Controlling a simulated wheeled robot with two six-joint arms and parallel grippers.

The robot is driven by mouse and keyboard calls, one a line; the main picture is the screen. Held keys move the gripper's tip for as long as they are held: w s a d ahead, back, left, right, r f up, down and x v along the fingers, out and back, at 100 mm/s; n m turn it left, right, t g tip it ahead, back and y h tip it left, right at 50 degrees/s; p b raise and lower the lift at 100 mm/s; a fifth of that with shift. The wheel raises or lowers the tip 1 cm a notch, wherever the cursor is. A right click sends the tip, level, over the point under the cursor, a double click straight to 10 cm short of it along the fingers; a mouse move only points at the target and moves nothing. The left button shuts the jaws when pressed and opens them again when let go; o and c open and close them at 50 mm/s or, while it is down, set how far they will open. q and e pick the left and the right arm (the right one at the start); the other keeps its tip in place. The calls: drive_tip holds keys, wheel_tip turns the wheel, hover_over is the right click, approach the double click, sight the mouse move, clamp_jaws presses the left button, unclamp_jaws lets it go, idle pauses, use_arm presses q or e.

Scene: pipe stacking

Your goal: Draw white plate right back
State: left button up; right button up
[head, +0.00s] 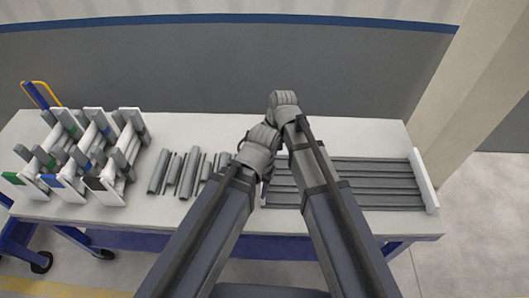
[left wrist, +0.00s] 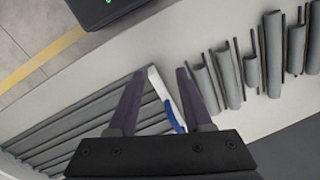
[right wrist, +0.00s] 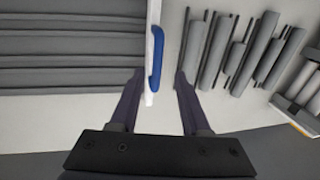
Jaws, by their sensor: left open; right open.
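A white plate with a blue handle stands on edge at the end of grey pipes; it shows in the left wrist view (left wrist: 155,80) and right wrist view (right wrist: 149,40). My left gripper (left wrist: 160,72) is open, with the plate and its blue handle between its fingers. My right gripper (right wrist: 158,76) is open, its fingers on either side of the plate's near end. I cannot tell whether any finger touches it. In the head view my arms mostly hide this plate. Another white plate (head: 424,180) stands at the right end of the long pipes (head: 380,185).
Several short grey pipes (head: 190,172) lie left of my arms on the white table (head: 230,127). White racks (head: 112,185) holding pipes stand at the far left. The table's back strip is mostly clear. My two arms are close together.

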use_arm(q)
wheel_tip(320, 180, up, 5)
drive_tip(key=p, duration=0.3)
drive_tip(key=shift+p, duration=0.35)
use_arm(e)
drive_tip(key=r, duration=0.3)
drive_tip(key=d+r, duration=0.1)
drive_tip(key=r, duration=0.1)
use_arm(q)
drive_tip(key=shift+f, duration=0.1)
use_arm(e)
drive_tip(key=shift+f, duration=0.1)
